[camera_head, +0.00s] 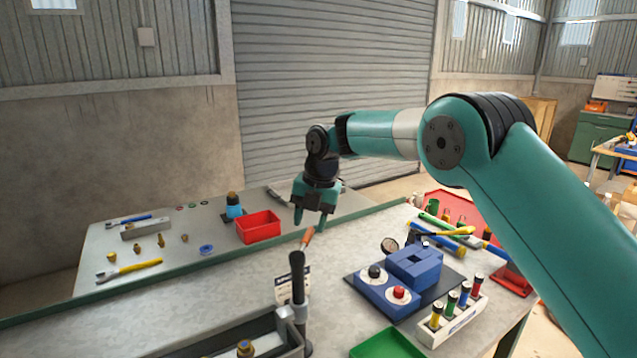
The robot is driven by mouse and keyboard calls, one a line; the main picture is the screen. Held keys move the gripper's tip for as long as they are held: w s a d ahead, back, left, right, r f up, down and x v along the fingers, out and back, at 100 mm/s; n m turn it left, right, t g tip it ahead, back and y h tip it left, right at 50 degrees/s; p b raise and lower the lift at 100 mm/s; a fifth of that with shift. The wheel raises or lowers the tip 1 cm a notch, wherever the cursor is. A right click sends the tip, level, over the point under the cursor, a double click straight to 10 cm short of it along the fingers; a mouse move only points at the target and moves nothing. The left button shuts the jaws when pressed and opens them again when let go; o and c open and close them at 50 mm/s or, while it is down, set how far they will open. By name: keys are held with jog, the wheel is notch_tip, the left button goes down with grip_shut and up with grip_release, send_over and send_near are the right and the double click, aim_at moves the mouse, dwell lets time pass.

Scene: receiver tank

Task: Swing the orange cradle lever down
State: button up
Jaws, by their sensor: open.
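An orange lever (307,238) stands tilted, its top leaning right, above the near bench. Its lower part runs down to a black upright post (298,275) with a grey clamp, and I cannot see clearly how they join. My gripper (310,217) points down with its teal fingers spread, empty. In the picture it is just above the orange lever's upper end. I cannot tell whether they touch or how far apart they are in depth.
A blue block fixture (415,268) with a red and a black knob is to the right. A rack (452,318) of coloured cylinders and a green tray (388,345) are in front. A red bin (258,227) stands behind on the far bench.

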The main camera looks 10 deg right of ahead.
notch_tip(320, 180, up, 14)
jog(key=s+d+p, duration=0.1)
jog(key=d+p, duration=0.1)
jog(key=p, duration=0.2)
jog(key=shift+d+r+p, duration=0.2)
jog(key=shift+d+p, duration=0.15)
